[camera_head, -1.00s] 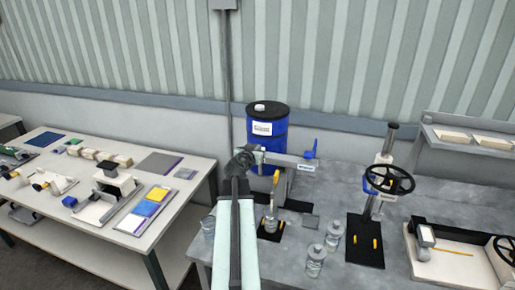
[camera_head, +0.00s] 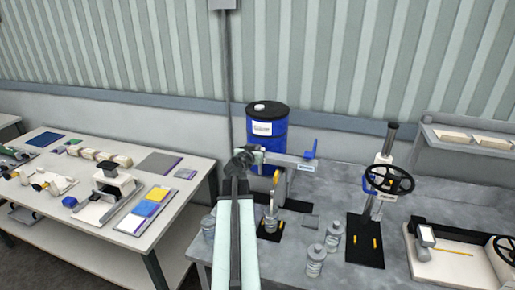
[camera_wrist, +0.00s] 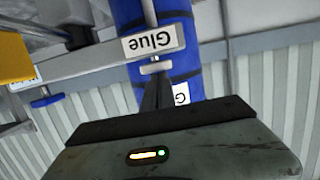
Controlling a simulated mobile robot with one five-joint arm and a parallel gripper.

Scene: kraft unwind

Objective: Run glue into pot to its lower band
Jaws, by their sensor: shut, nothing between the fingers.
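The blue glue drum (camera_head: 268,132) stands at the back of the grey bench with a black lid and a white label. In the wrist view, a white Glue sign (camera_wrist: 153,41) appears upside down on a pale bar before the drum (camera_wrist: 185,85). My gripper (camera_wrist: 156,84) is shut and empty, its tips just at a small pale T-shaped piece (camera_wrist: 155,66) below the sign; whether they touch it I cannot tell. In the head view, my arm covers the fingertips. A clear pot (camera_head: 270,222) stands on a small black mat (camera_head: 270,234), below a yellow-tipped part; its fill level is too small to read.
Clear jars stand nearby: one left of my arm (camera_head: 208,228), one at the front (camera_head: 315,262) and one behind it (camera_head: 333,236). A press with a black handwheel (camera_head: 389,180) stands to the right. A white side table (camera_head: 110,240) is at left.

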